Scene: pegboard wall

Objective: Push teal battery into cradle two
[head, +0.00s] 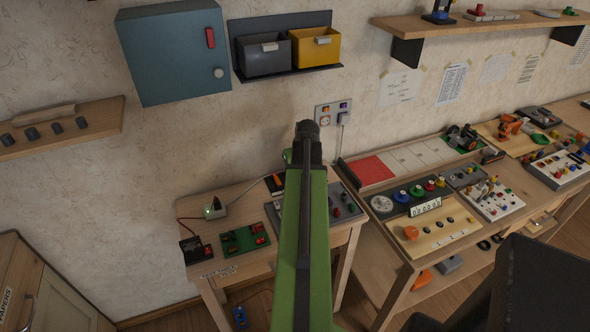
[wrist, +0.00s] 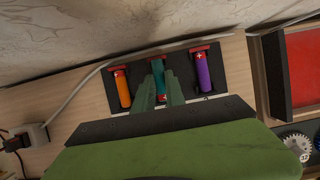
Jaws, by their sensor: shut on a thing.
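In the wrist view a black battery board (wrist: 185,73) lies on the wooden bench, with a row of cradles that show red end parts. A teal battery (wrist: 158,70) is at the middle place. My gripper (wrist: 161,84) is shut on the teal battery, with a finger along each side. Whether the battery is fully seated in the cradle cannot be told, as my fingers cover its lower part. An orange battery (wrist: 122,88) lies at the left place and a purple battery (wrist: 204,73) at the right. In the head view my green arm hides the gripper and most of the board.
A white cable (wrist: 95,76) runs behind the board to a charger plug (wrist: 33,136) at the left. A red-floored tray (wrist: 303,65) stands to the right. In the head view a green board (head: 244,239) with red parts is left of my arm.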

